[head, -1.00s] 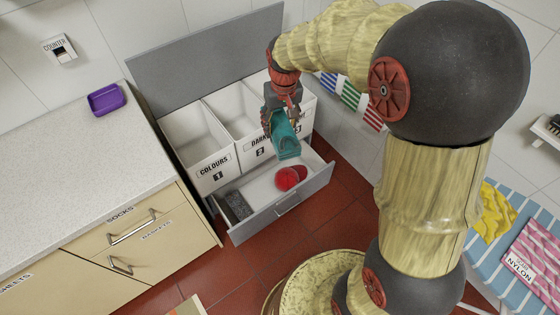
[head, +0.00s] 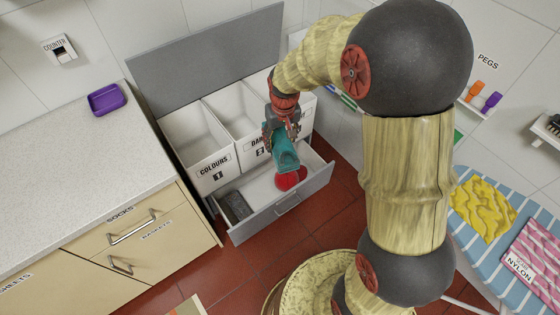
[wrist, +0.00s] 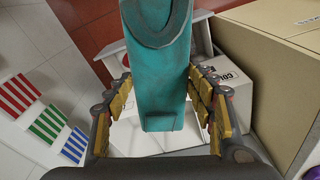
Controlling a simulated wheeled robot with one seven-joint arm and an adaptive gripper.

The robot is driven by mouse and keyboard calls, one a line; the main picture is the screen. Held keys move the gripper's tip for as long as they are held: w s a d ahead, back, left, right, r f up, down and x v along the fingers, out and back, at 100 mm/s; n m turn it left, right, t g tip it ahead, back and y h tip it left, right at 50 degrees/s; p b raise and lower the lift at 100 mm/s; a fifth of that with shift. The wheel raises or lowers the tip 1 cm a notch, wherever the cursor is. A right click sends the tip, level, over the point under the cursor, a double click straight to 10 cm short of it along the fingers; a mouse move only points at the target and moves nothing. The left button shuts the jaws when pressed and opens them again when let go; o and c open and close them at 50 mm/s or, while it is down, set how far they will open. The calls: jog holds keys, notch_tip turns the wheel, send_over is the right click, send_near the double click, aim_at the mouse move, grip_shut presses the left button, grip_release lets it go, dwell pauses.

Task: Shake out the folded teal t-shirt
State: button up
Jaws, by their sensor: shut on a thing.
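The folded teal t-shirt (head: 286,156) hangs as a narrow strip from my gripper (head: 282,132), above the open drawer. In the wrist view the t-shirt (wrist: 158,70) is still folded, with a curved collar-like edge showing near the top. My gripper (wrist: 163,115) has a finger on each side of the cloth and is shut on it. Where the fingertips press the cloth is not clear.
The open drawer (head: 318,188) holds a red item (head: 290,180) and a dark grey item (head: 236,206). White bins (head: 205,165) stand behind it under a raised grey lid (head: 205,55). A counter (head: 60,160) stands left; an ironing board (head: 470,238) with yellow cloth (head: 482,208) stands right.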

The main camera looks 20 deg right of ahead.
aim_at(281, 142)
notch_tip(281, 142, up, 10)
notch_tip(281, 142, down, 20)
